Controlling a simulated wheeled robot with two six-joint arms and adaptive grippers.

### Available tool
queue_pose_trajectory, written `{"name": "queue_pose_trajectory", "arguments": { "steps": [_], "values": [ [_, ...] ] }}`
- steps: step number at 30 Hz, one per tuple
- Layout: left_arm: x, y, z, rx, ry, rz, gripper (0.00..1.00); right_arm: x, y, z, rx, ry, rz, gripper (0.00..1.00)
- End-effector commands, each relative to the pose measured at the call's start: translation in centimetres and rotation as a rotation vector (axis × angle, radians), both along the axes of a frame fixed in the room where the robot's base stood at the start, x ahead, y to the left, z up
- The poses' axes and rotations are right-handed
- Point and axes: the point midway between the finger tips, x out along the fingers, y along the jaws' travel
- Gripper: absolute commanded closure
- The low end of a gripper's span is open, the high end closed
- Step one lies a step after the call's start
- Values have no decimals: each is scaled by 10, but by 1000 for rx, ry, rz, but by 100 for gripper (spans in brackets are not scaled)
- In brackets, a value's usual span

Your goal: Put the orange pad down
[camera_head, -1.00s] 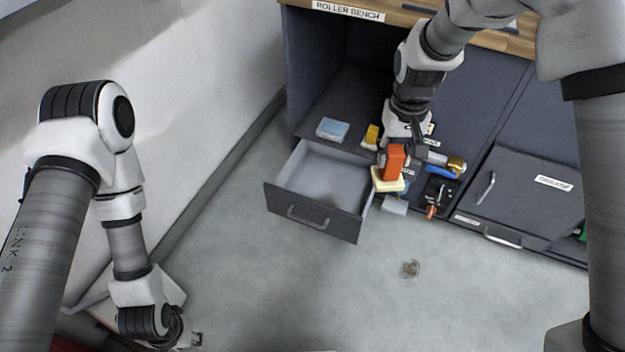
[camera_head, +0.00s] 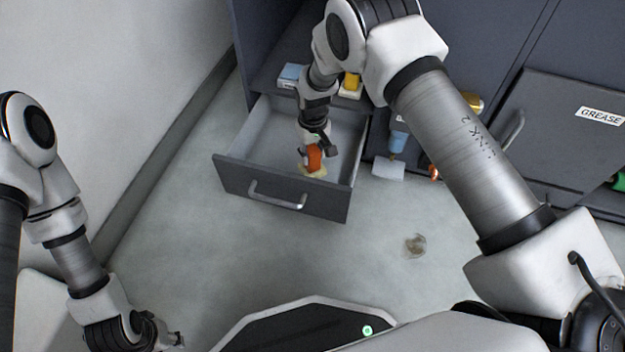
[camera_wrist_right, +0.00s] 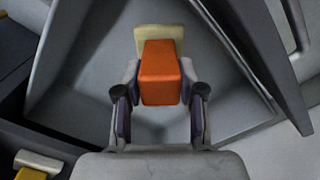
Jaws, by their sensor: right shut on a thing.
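The orange pad is an orange block (camera_head: 314,159) with a cream layer (camera_head: 313,172) at one end. My right gripper (camera_head: 318,148) is shut on the orange block, over the inside of the open drawer (camera_head: 276,127). In the right wrist view the block (camera_wrist_right: 160,75) sits between the two fingers, with its cream end (camera_wrist_right: 165,39) pointing away from the wrist. I cannot tell whether the pad touches the drawer floor. My left gripper (camera_head: 172,341) is at the bottom left, away from the drawer; its fingers are too small to judge.
A light blue pad (camera_head: 291,75) and a yellow pad (camera_head: 351,84) lie on the shelf behind the drawer. A blue item (camera_head: 398,142) and a pale pad (camera_head: 388,169) are right of it. A brownish spot (camera_head: 415,245) marks the floor. The drawer has free room left of the pad.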

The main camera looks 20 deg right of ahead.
Motion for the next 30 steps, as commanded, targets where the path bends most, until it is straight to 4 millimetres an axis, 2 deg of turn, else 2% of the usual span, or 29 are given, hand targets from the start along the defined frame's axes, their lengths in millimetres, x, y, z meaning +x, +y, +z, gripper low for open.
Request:
{"name": "queue_pose_trajectory", "arguments": {
  "steps": [1,5,9,21,22,23,24,30],
  "values": [
    [0,0,-11,0,-1,1,61,-1,0,-16,0,1,-1,89],
    [1,0,-22,0,-3,4,61,0,0,-35,0,0,-2,89],
    [2,1,-39,1,-5,7,61,0,0,-64,1,0,-2,89],
    [2,1,-38,1,-6,8,61,0,0,-69,0,0,-2,89],
    [2,1,-38,1,-6,8,61,0,0,-68,0,0,-2,51],
    [2,1,-37,1,-6,8,61,0,0,-68,0,0,-2,40],
    [2,1,-38,1,-6,8,61,0,0,-68,0,0,-2,36],
    [2,1,-38,1,-5,8,61,0,0,-67,0,0,-2,36]
  ]
}}
